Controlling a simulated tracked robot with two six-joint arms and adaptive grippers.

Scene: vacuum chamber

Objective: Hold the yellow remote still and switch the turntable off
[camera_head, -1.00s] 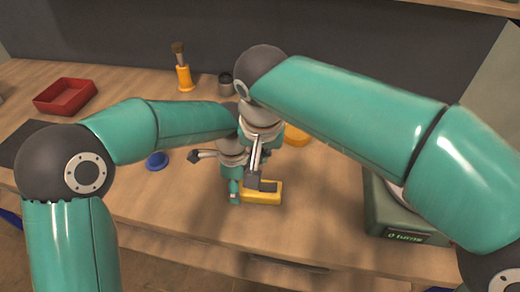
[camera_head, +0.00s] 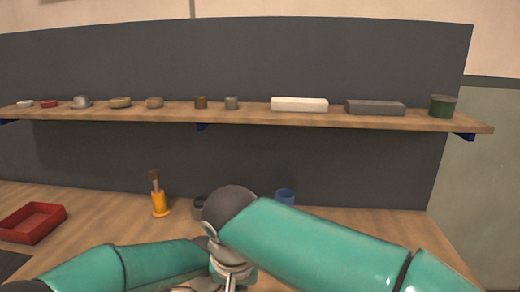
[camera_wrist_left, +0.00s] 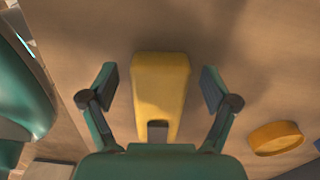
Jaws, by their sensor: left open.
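The yellow remote (camera_wrist_left: 160,85) lies on the wooden bench in the left wrist view, with a dark grey patch at its lower end. My left gripper (camera_wrist_left: 160,84) is open, with one finger on each side of the remote. A gap shows between each finger and the remote. In the head view the remote and both grippers' fingertips are below the frame's lower edge. The turntable is in neither view now.
A round yellow piece (camera_wrist_left: 277,138) lies right of my left gripper. The head view shows a red tray (camera_head: 32,222), a brush in an orange holder (camera_head: 159,200), a blue cup (camera_head: 285,196) and a loaded shelf (camera_head: 220,113) across the back.

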